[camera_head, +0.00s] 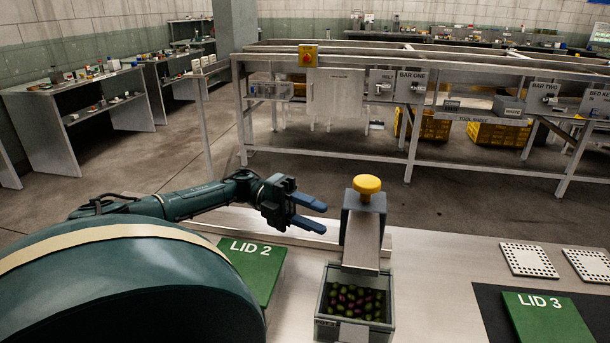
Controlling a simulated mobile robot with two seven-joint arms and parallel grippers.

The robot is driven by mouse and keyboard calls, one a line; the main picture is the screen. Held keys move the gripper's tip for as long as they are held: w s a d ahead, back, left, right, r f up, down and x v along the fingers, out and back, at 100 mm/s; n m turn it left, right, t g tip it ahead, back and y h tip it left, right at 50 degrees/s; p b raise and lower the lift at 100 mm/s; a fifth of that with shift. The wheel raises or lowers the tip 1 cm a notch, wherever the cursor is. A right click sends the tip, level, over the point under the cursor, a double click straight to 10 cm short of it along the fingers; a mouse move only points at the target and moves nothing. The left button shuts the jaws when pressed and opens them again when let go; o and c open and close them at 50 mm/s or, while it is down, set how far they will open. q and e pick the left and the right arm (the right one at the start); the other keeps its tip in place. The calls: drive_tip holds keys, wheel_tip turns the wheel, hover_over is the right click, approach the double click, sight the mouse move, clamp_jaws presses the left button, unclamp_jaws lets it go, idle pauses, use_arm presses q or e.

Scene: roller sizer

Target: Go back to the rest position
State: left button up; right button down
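My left gripper (310,213) is at the end of the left arm, which comes in from the left above the table (440,280). Its two blue fingers are apart, point right and have nothing between them. It is left of a grey post (362,220) with a yellow knob (367,185) on top, and apart from it. My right gripper does not show.
A grey bin (388,300) with green and dark purple fruit stands below the post's chute. Green LID 2 (258,262) lies left, green LID 3 (548,318) right on a dark mat. Two white perforated plates (528,260) lie far right. A metal machine frame (400,160) stands behind.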

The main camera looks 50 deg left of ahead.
use_arm(q)
drive_tip(key=shift+v, duration=1.05)
